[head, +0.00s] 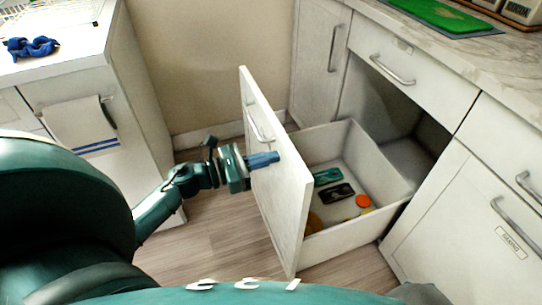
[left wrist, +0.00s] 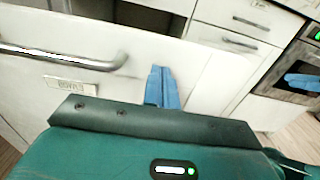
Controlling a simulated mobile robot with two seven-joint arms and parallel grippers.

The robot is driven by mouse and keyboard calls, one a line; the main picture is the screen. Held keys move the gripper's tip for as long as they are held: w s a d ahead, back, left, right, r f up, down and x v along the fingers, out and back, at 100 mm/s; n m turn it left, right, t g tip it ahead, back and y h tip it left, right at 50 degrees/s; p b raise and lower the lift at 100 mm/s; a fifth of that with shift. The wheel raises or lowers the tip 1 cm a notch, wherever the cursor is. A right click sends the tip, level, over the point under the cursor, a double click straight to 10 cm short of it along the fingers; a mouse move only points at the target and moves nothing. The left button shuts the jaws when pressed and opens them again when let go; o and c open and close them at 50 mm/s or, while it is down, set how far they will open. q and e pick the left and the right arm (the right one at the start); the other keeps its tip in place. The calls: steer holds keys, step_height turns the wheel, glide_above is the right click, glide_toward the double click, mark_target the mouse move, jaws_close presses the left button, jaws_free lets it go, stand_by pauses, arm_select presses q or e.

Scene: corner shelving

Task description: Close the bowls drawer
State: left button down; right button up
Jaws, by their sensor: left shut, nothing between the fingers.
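The bowls drawer (head: 345,240) is pulled far out from the counter on the right in the head view. Its white front panel (head: 278,190) has a metal handle (head: 258,128), which also shows at the left of the left wrist view (left wrist: 60,56) above a blurred label. My left gripper (head: 264,160) is shut and empty, its blue fingers at the outer face of the panel, below and right of the handle. The fingers (left wrist: 161,86) point at the panel right of the handle in the left wrist view. I cannot tell whether they touch it. My right gripper is not seen.
Dark, green and orange items (head: 338,193) lie inside the drawer. The cabinet opening behind it is dark and clear. A left-hand counter (head: 60,68) carries a towel (head: 77,125) on its front. Wooden floor (head: 215,240) is free left of the drawer.

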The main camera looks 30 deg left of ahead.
arm_select(q)
steer(key=shift+w+d, duration=0.3)
steer(key=shift+w, duration=0.1)
